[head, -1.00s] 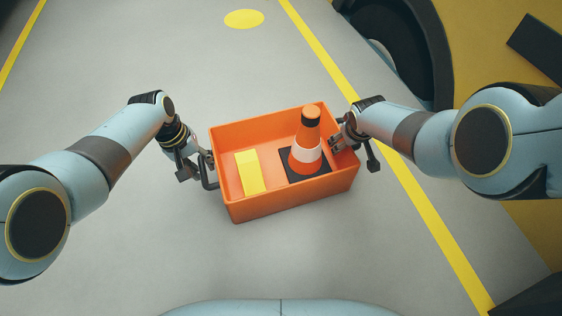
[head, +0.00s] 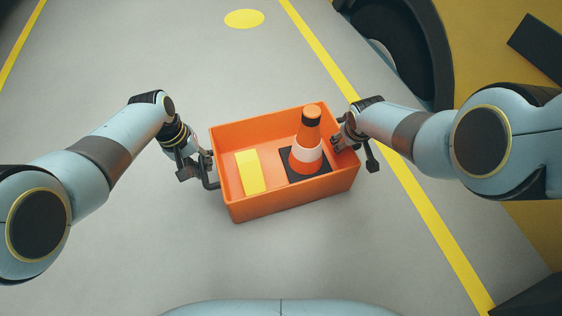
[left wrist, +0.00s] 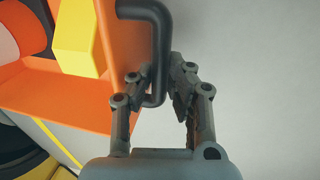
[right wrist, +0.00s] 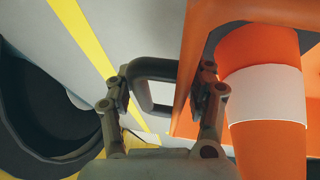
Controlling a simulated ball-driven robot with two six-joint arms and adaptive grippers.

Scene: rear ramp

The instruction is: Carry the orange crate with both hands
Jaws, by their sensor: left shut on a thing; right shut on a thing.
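The orange crate (head: 285,203) is in the middle of the head view, held between my two grippers and slightly turned. A yellow block (head: 250,172) lies inside at the left. An orange and white traffic cone (head: 307,143) stands on its dark base inside at the right. My left gripper (head: 207,163) is shut on the crate's dark left handle, which shows in the left wrist view (left wrist: 160,45). My right gripper (head: 343,135) is shut on the right handle, whose dark loop shows in the right wrist view (right wrist: 153,68). In the head view my right gripper partly hides its handle.
Grey floor (head: 120,235) lies around the crate, with a yellow line (head: 430,225) to its right and a yellow spot (head: 244,19) beyond it. A large dark wheel-like shape (head: 415,45) stands at the upper right, beside a yellow surface (head: 490,40).

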